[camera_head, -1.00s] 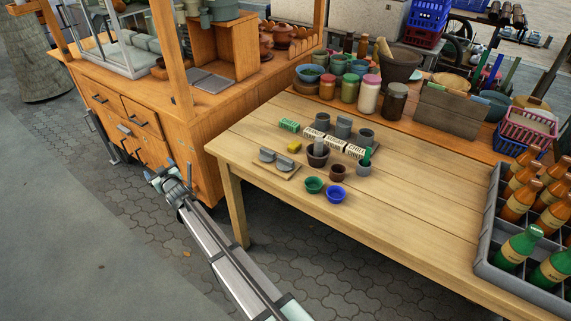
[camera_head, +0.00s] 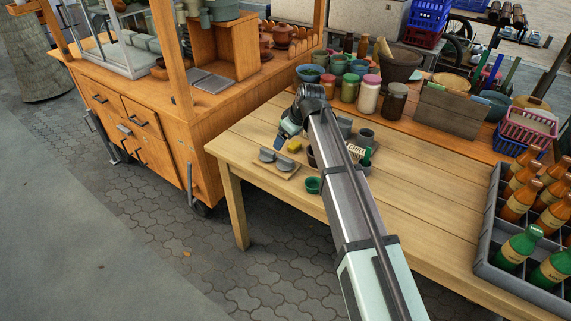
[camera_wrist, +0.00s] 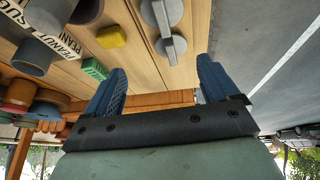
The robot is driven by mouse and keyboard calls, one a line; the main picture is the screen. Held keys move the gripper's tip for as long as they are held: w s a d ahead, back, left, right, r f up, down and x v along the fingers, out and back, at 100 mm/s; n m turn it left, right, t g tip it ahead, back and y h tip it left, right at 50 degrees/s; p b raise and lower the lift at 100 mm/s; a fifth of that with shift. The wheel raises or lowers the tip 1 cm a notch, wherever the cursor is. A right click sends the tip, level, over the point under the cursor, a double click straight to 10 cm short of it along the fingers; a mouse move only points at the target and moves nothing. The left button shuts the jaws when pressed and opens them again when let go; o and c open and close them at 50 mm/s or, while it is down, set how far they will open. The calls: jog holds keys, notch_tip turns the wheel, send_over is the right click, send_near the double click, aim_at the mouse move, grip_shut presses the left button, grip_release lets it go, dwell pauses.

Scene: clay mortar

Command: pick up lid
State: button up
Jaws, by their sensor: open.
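In the wrist view one lid (camera_wrist: 172,48) shows near the top centre, with another lid (camera_wrist: 161,13) cut off by the top edge. My gripper (camera_wrist: 160,82) is open and empty, its blue fingers spread apart. In the head view my gripper (camera_head: 280,142) hangs above the table's left part, behind the lids, not touching them.
A yellow block (camera_head: 294,147), a green box (camera_wrist: 94,69) and a green bowl (camera_head: 312,185) are close by. My arm hides several cups and boxes.

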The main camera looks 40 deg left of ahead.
jog(key=g, duration=0.1)
send_near(284, 158)
jog(key=shift+n, duration=0.4)
jog(key=x, duration=0.4)
jog(key=shift+d+f, duration=0.15)
jog(key=shift+f, duration=0.25)
jog(key=shift+a+x, duration=0.2)
jog(key=shift+x, duration=2.65)
jog(key=shift+r, duration=0.15)
jog(key=c, duration=0.9)
